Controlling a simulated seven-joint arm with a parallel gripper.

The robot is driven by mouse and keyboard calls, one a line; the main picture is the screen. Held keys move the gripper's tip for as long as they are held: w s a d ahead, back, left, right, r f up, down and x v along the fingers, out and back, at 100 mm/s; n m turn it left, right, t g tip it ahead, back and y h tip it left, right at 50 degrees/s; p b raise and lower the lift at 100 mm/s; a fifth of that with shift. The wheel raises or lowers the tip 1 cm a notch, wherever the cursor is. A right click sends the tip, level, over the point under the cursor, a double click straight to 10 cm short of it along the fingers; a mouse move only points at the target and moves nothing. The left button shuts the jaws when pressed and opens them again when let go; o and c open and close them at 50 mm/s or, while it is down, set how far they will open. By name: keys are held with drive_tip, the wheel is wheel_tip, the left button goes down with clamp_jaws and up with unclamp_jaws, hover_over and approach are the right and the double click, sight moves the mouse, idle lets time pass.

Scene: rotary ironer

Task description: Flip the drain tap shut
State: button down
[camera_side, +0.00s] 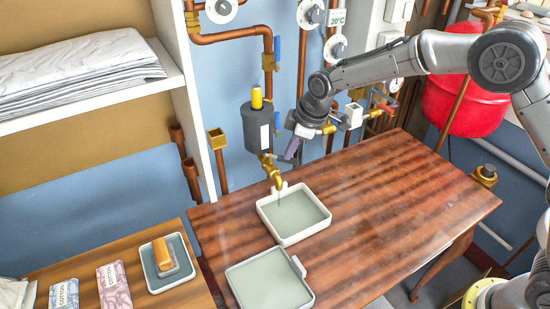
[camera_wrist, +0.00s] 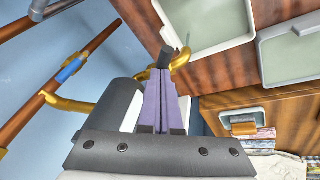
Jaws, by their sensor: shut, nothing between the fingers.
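The brass drain tap (camera_side: 273,174) sticks out from the wall below a dark grey cylinder (camera_side: 258,128), its spout over a white tray. My gripper (camera_side: 292,150) has purple fingers and is just right of the tap, above the table. In the wrist view my gripper (camera_wrist: 164,80) is shut and empty. The tap's curved brass spout (camera_wrist: 181,58) shows just beyond the fingertips. A dark stub (camera_wrist: 166,54), perhaps the tap's lever, lies in line with the fingertips; I cannot tell whether they touch. The tap's lever position is unclear.
A white tray of greenish liquid (camera_side: 263,219) stands under the tap on the wooden table (camera_side: 390,190). A second white tray (camera_side: 236,284) is in front. Copper pipes (camera_side: 228,36) with a blue lever (camera_side: 276,46) line the wall. The table's right side is clear.

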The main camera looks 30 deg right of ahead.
drive_tip(key=shift+w+d+f+n+g+y, duration=0.25)
drive_tip(key=shift+d+n, duration=0.1)
drive_tip(key=shift+n, duration=0.45)
drive_tip(key=shift+w+d+f+n+g+y, duration=0.15)
drive_tip(key=shift+d+f+n+y, duration=0.15)
drive_tip(key=shift+n, duration=0.5)
drive_tip(key=shift+w+d+r+n, duration=0.1)
drive_tip(key=shift+w+d+n, duration=0.2)
drive_tip(key=shift+n, duration=0.3)
idle(0.5)
drive_tip(key=shift+w+a, duration=0.1)
drive_tip(key=shift+a, duration=0.05)
idle(1.1)
drive_tip(key=shift+w+a, duration=0.2)
drive_tip(key=shift+a, duration=0.65)
drive_tip(key=shift+r, duration=0.1)
drive_tip(key=a+v, duration=0.1)
drive_tip(key=v, duration=1.3)
drive_tip(key=shift+s, duration=0.45)
drive_tip(key=shift+a+r, duration=0.1)
